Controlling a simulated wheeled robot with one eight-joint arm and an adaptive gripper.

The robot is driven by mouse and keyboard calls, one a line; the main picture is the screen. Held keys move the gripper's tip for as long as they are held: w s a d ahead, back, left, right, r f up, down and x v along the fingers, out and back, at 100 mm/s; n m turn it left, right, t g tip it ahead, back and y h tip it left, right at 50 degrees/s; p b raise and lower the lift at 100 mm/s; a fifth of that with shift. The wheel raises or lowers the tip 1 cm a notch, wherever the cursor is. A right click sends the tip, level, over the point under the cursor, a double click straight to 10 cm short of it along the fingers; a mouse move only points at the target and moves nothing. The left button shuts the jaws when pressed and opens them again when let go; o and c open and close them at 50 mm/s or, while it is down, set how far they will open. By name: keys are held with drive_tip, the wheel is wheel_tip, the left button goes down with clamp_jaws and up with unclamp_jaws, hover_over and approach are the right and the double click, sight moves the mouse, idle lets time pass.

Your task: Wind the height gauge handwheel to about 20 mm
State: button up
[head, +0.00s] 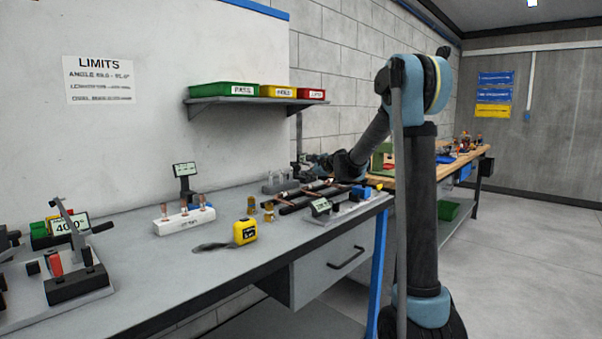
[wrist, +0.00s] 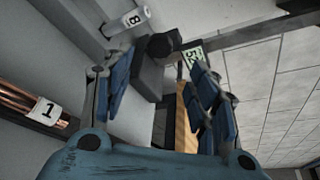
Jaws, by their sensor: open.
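The height gauge shows in the head view as a dark upright post (head: 299,131) at the back of the grey bench. My gripper (head: 319,162) is beside it, small and partly lost among dark parts. In the wrist view my gripper (wrist: 162,66) is open, with blue-padded fingers on either side. A dark block with a round black knob (wrist: 160,45), which looks like the handwheel, lies ahead between the fingertips. I cannot tell whether the fingers touch it. A green-white display (wrist: 193,57) sits right of the knob, turned and partly hidden; its full reading is unclear.
Dark bars (head: 303,198) and a gauge with a display (head: 321,206) lie near the bench's right end. Copper tubes (wrist: 30,100) beside label 1 are left in the wrist view.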

approach(298, 169)
drive_tip(key=x, duration=0.9)
drive_tip(key=shift+w+a+r, duration=0.1)
drive_tip(key=shift+w, duration=0.05)
idle(0.9)
drive_tip(key=c, duration=1.1)
